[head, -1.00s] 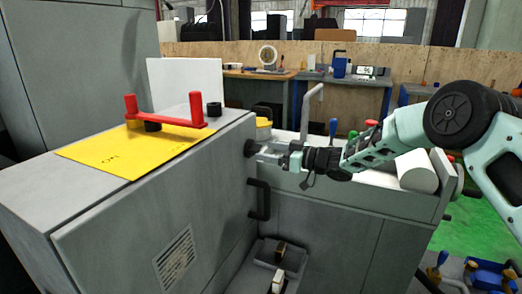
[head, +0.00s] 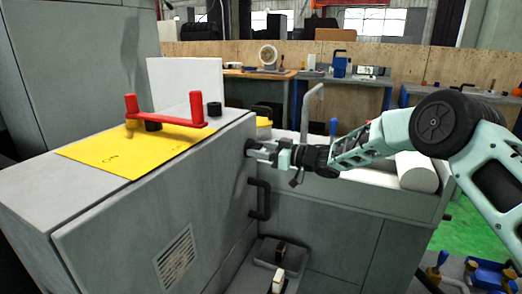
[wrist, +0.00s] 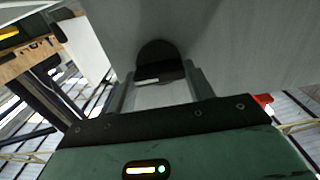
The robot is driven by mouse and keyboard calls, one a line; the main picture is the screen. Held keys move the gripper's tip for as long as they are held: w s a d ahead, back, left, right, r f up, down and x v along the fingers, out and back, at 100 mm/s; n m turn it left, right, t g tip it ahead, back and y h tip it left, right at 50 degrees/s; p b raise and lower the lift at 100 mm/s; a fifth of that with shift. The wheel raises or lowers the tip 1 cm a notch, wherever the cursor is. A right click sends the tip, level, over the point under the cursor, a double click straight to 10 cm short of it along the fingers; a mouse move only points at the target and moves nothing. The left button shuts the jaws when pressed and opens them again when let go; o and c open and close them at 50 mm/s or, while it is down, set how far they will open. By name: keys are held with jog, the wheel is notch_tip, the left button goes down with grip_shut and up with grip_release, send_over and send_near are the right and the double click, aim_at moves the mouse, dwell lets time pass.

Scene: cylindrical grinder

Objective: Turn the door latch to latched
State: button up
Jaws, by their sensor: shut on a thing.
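The door latch (head: 249,148) is a small black knob near the top right edge of the grey cabinet door (head: 130,210). My gripper (head: 256,150) reaches it from the right, with its fingers shut on the latch. In the wrist view the black latch (wrist: 156,62) sits between the two fingers of my gripper (wrist: 160,88), against the grey door face. A pale strip shows across the lower part of the latch. Its far side is hidden, and I cannot tell its latched or unlatched position from these views.
A black door handle (head: 260,200) sticks out just below the latch. A red two-post handle (head: 165,118) and a yellow plate (head: 125,155) are on the cabinet top. A bent grey bar (head: 311,105) rises behind my gripper. An open tray (head: 262,262) lies below.

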jog(key=shift+n, duration=0.3)
jog(key=n+b, duration=1.6)
jog(key=n, duration=0.1)
jog(key=shift+s+f, duration=0.2)
jog(key=shift+f, duration=0.1)
jog(key=shift+n+b, duration=0.3)
jog(key=o, duration=1)
jog(key=shift+c, duration=0.2)
jog(key=shift+d+r, duration=0.1)
jog(key=p+v, duration=0.1)
jog(key=v, duration=1.6)
jog(key=shift+p, duration=0.3)
